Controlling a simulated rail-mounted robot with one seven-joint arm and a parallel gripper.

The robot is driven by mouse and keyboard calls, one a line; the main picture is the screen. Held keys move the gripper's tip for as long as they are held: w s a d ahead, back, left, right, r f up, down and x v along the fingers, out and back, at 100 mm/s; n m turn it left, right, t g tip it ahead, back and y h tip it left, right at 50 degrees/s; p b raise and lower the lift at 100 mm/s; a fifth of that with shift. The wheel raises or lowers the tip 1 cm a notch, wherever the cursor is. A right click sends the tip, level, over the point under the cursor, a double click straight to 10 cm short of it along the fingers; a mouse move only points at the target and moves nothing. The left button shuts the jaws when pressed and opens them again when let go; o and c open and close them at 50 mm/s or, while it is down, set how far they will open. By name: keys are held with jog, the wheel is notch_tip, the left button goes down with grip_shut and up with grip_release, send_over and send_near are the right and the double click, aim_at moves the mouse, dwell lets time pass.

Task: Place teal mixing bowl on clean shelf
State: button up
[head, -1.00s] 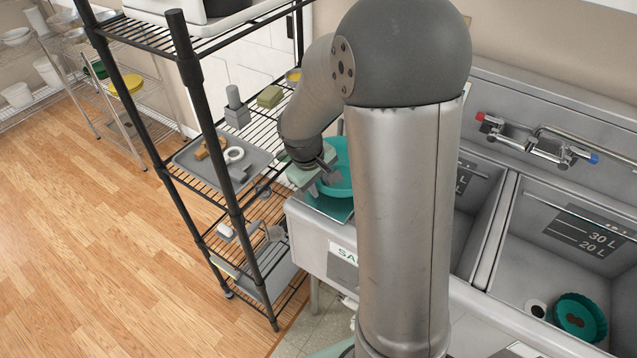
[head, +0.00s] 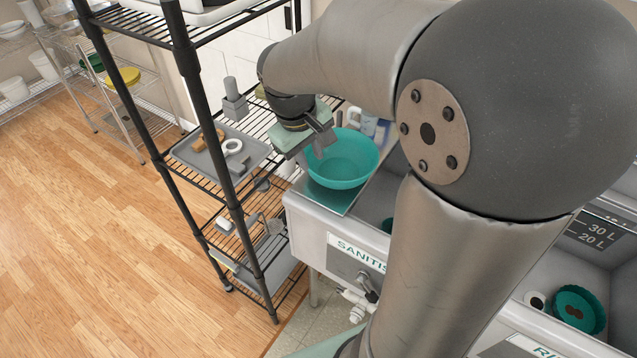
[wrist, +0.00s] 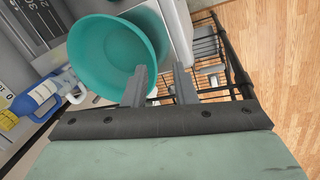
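The teal mixing bowl (head: 345,168) sits upright on a teal board (head: 333,201) at the left end of the sink counter, beside the black wire rack. It looks empty. My gripper (head: 322,138) is over the bowl's left rim, pointing down. In the wrist view my gripper (wrist: 160,72) has its two fingers apart with nothing clamped between them. One finger overlaps the bowl (wrist: 110,60), and the other is just outside its rim. Whether a finger touches the rim cannot be told. The black wire rack (head: 255,262) has several shelves; no label marks one as clean.
A grey tray (head: 190,160) with small items, including a white ring, is on the rack's middle shelf. A blue and white bottle (wrist: 38,97) stands near the bowl. Another teal container (head: 580,312) is in the right basin. Floor at left is clear.

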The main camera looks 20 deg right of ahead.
jog(key=s+a+f+m+y, duration=0.1)
jog(key=s+m, duration=0.1)
jog(key=s, duration=0.6)
jog(key=s+a+f+m+y, duration=0.1)
jog(key=s+f, duration=0.1)
jog(key=s, duration=0.6)
jog(key=shift+s+a+m, duration=0.25)
jog(key=shift+a+m, duration=0.1)
jog(key=shift+m, duration=0.05)
jog(key=shift+f, duration=0.1)
